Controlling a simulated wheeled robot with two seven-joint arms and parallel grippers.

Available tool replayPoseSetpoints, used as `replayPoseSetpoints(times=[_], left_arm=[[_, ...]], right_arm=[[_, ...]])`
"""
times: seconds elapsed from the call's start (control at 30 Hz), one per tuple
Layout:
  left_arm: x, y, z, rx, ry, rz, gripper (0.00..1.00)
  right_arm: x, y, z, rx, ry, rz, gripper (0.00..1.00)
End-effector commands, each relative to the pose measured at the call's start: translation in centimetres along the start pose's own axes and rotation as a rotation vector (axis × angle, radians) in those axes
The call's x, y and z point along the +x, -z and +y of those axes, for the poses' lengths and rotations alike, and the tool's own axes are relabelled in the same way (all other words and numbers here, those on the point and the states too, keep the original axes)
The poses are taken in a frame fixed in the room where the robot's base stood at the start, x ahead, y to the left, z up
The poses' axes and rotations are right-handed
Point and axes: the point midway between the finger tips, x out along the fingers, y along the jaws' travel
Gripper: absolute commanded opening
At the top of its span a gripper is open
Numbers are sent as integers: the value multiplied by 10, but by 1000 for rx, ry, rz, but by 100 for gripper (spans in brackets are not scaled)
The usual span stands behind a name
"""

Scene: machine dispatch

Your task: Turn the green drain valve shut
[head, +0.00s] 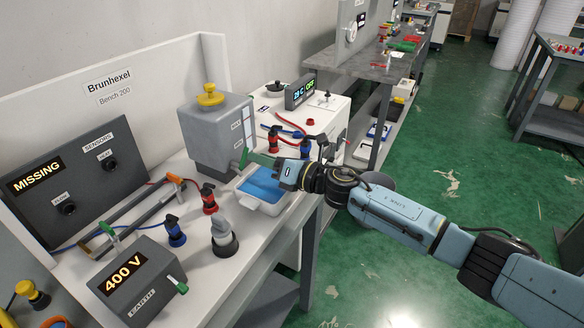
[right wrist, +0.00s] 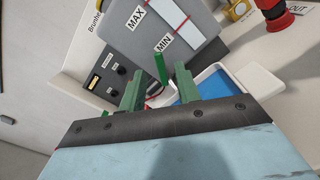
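The green drain valve handle (head: 244,158) is a small green bar low on the front of the grey tank (head: 215,135). In the right wrist view the handle (right wrist: 160,68) lies just beyond and between the green fingertips of my right gripper (right wrist: 157,80). The fingers are apart, with a gap between them, and do not appear to grip the handle. In the head view the right gripper (head: 266,160) is close beside the valve, above the white tray (head: 273,209) of blue liquid. The valve body is mostly hidden. My left gripper is not in view.
A panel reading MISSING (head: 70,180), a 400 V box (head: 135,285) and red and blue plugs stand left of the tray. Behind the gripper is a white unit (head: 325,105) with hoses and red and blue connectors. Green floor is open at the right.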

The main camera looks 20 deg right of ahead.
Motion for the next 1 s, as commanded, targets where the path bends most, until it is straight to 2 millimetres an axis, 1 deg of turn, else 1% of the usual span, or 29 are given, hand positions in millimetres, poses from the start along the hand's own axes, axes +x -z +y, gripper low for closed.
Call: replayPoseSetpoints(times=[0.03, 0.2, 0.3, 0.4, 0.5, 0.6, 0.9, 1.0], left_arm=[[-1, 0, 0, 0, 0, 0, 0], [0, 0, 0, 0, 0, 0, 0], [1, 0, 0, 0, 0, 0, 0], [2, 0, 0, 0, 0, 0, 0], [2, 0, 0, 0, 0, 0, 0], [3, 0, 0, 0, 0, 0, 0], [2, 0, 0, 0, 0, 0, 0], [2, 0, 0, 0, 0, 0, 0]], right_arm=[[-13, 0, -1, -2, 3, 2, 33], [-51, 2, -1, 0, 3, 3, 33], [-69, 2, -1, 0, 2, 3, 33], [-82, 2, -1, 1, 1, 2, 33], [-91, 1, 0, 0, 1, 1, 33], [-94, 1, 0, 1, 0, 1, 33], [-94, 1, 0, 4, 1, -1, 33], [-93, 4, 3, 56, 13, -26, 33]])
